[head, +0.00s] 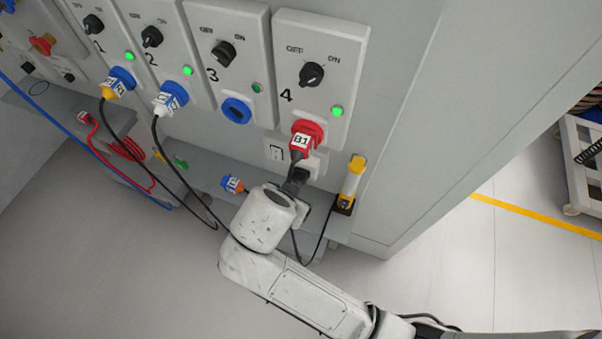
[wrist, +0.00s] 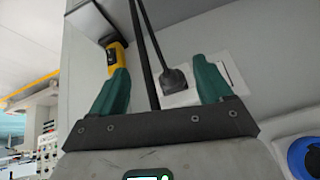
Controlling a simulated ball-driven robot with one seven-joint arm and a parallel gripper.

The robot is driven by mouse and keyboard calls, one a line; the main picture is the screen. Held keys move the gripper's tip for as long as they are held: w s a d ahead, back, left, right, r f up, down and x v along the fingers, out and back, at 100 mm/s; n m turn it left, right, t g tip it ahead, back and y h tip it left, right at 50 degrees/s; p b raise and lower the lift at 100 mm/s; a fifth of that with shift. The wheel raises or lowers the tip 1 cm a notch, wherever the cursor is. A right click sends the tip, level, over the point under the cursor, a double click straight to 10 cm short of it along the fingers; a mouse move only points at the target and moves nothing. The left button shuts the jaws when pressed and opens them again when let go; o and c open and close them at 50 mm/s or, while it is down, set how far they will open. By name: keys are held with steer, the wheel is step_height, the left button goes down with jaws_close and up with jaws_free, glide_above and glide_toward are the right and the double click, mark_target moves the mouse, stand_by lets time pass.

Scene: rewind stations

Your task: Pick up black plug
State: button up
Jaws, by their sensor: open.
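The black plug (wrist: 176,80) sits at a white wall socket plate (wrist: 178,98) in the wrist view, with its black cord running up out of the picture. My gripper (wrist: 162,82) is open, its two green fingers on either side of the plug in the picture. The plug lies nearer the right finger, and no contact shows. How far it is beyond the fingertips I cannot tell. In the head view, my gripper (head: 297,184) is below the red B1 plug (head: 301,141), in front of the white socket (head: 317,165). My gripper largely hides the black plug there.
A yellow-and-black device (head: 351,183) stands close right of my gripper. A second black cord (wrist: 143,55) crosses between the fingers in the wrist view. A blue-and-orange plug (head: 233,184) lies left on the grey shelf (head: 205,168).

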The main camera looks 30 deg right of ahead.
mark_target(298, 179)
steer(key=w+d, duration=0.2)
steer(key=w+d+p, duration=0.1)
steer(key=d, duration=0.1)
steer(key=shift+w+d+f, duration=0.1)
steer(key=shift+w+f, duration=0.1)
steer(key=shift+w, duration=0.15)
steer(key=shift+w+d+f, duration=0.1)
steer(key=shift+w+f, duration=0.05)
steer(key=shift+f, duration=0.2)
steer(key=c, duration=1.2)
